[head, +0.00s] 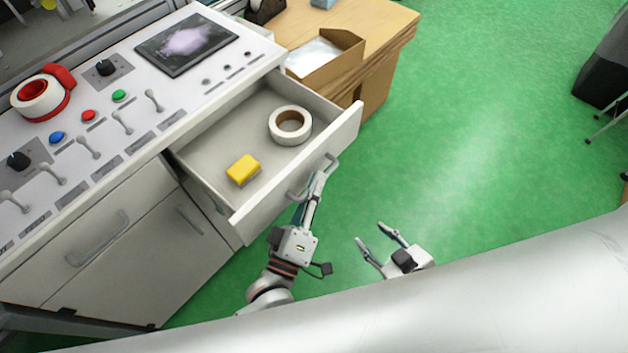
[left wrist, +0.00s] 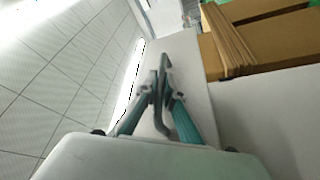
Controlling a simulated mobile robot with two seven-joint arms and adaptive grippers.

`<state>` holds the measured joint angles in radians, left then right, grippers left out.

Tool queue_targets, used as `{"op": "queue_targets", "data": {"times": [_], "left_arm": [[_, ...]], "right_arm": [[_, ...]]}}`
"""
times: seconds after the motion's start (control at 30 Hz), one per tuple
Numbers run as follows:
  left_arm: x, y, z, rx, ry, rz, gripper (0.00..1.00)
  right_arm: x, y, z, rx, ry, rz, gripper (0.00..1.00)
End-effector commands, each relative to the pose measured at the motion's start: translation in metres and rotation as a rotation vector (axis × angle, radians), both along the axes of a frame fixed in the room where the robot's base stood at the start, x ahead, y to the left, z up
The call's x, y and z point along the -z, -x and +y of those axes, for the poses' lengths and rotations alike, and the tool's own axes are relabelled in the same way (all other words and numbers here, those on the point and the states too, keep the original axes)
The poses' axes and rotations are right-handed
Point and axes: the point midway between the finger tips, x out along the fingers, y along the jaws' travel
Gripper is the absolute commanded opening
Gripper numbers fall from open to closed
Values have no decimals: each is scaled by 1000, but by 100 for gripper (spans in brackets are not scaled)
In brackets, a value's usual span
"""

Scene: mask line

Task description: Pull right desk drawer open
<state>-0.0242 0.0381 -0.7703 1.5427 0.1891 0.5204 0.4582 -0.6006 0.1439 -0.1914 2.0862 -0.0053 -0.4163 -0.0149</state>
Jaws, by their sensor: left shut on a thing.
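The right desk drawer (head: 222,137) is pulled out from the white control desk, and its inside shows. A tape roll (head: 290,125) and a yellow block (head: 243,170) lie in it. My left gripper (head: 316,185) is at the handle (head: 330,162) on the drawer's front, shut on its bar. In the left wrist view the fingers (left wrist: 161,92) close around the handle (left wrist: 162,120) in front of the pale drawer front. My right gripper (head: 376,240) is open and empty, over the green floor, to the right of my left arm.
The desk top holds knobs, buttons, switches, a dark screen (head: 186,44) and a red tape dispenser (head: 43,92). A wooden table (head: 390,30) with an open cardboard box (head: 325,55) stands behind the drawer.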

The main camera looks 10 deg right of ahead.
Motion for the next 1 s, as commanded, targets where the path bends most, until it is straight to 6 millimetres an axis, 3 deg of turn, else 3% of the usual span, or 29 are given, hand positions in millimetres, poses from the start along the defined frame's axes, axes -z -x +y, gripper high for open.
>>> {"op": "queue_targets", "data": {"times": [0.03,0.07,0.1,0.5,1.0], "left_arm": [[1,0,0,0,0,1,0],[1,0,0,0,0,1,13],[1,0,0,0,0,1,15],[2,5,4,1,-2,2,15],[22,78,53,1,-2,3,15]], "right_arm": [[0,1,0,-1,1,1,40],[1,1,-1,-2,2,2,40],[1,1,-1,-2,3,2,40],[-1,2,0,-2,-1,1,40],[0,2,0,-1,0,1,40]]}}
